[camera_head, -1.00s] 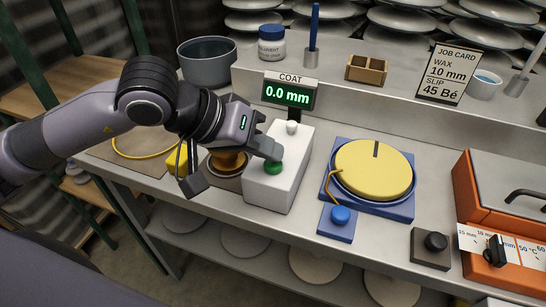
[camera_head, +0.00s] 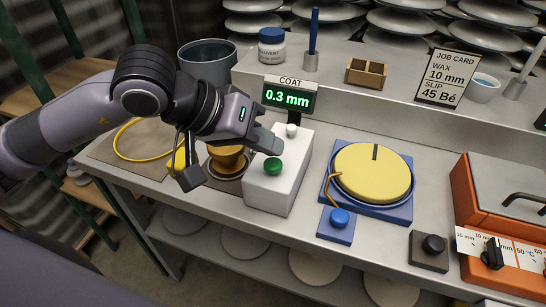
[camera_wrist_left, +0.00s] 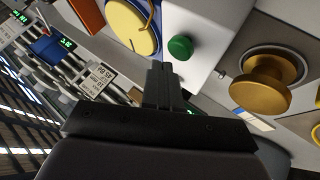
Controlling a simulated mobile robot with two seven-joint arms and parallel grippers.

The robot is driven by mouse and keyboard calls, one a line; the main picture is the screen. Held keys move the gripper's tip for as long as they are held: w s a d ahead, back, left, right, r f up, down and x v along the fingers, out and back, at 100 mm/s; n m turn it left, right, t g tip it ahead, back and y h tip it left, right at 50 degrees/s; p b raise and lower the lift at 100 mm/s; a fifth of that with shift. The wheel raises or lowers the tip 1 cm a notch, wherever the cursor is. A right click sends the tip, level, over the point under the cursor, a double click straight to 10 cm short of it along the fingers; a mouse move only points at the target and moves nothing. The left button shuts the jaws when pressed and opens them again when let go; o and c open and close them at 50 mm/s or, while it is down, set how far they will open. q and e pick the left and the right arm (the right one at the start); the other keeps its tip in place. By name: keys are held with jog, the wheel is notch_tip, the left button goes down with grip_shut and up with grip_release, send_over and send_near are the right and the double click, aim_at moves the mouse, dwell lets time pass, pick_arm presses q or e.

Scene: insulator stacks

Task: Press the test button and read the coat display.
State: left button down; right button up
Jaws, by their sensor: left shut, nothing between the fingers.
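The coat display (camera_head: 289,94) reads 0.3 mm in green digits. It stands behind a white box (camera_head: 280,187) that carries a green button (camera_head: 273,165) on its front top and a small white knob (camera_head: 292,130) further back. My left gripper (camera_head: 267,142) is shut and empty, just above and behind the green button, apart from it. In the left wrist view the shut fingers (camera_wrist_left: 163,88) point at the white box, with the green button (camera_wrist_left: 180,47) beyond their tips. My right gripper is not in view.
An amber insulator (camera_head: 228,160) stands left of the white box. A blue base with a yellow disc (camera_head: 374,170) and a blue button (camera_head: 339,217) lie to the right. An orange unit (camera_head: 490,220) is at far right. A job card (camera_head: 448,77) reads wax 10 mm, slip 45 Bé.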

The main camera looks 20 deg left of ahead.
aim_at(267, 163)
pick_arm(q)
jog(key=shift+r+p, duration=1.2)
jog(key=shift+r, duration=1.4)
jog(key=shift+f, duration=0.1)
